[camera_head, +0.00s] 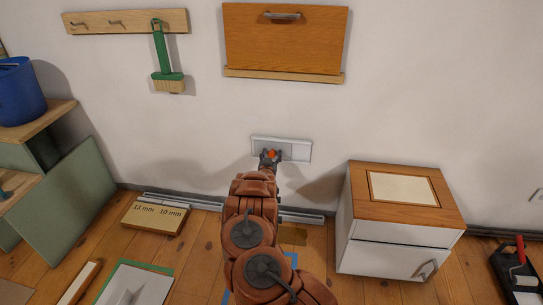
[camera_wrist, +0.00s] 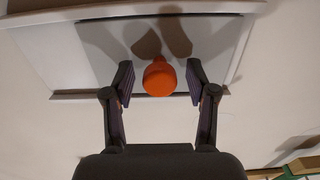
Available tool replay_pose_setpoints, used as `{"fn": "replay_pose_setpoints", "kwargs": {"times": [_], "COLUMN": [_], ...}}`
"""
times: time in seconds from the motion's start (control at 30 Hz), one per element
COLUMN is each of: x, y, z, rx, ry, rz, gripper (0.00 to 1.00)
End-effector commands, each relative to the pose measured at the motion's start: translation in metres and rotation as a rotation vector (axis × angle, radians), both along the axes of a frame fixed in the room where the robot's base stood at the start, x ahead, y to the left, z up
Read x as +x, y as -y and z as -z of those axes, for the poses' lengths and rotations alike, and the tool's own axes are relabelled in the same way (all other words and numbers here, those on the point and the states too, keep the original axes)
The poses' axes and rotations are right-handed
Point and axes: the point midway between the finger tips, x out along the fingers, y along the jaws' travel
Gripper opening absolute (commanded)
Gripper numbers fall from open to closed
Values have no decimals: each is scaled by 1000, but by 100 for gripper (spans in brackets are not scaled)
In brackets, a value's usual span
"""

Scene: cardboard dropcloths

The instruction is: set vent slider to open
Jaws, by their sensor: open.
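The vent (camera_head: 298,150) is a white framed panel low on the wall in the head view. It fills the upper part of the wrist view, where a grey slider plate (camera_wrist: 205,50) sits in its frame. An orange knob (camera_wrist: 159,77) stands out from the plate; it also shows in the head view (camera_head: 271,154). My gripper (camera_wrist: 159,82) is open, with one finger on each side of the knob and a gap on both sides. In the head view my gripper (camera_head: 270,158) is in front of the vent and hides part of it.
A white cabinet with a wooden top (camera_head: 451,207) stands right of my arm. A wooden block (camera_head: 155,217) and metal rails (camera_head: 180,201) lie on the floor at left. A wooden flap cabinet (camera_head: 285,45) hangs above the vent. The wall around the vent is clear.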

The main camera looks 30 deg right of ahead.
Motion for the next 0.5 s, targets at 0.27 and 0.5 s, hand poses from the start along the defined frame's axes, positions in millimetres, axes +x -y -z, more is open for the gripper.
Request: {"fn": "replay_pose_setpoints", "kwargs": {"times": [0.27, 0.5], "x": [0, 0], "y": [0, 0], "z": [0, -1], "rx": [0, -1], "ry": [0, 1], "rz": [0, 0], "gripper": [51, 26]}}
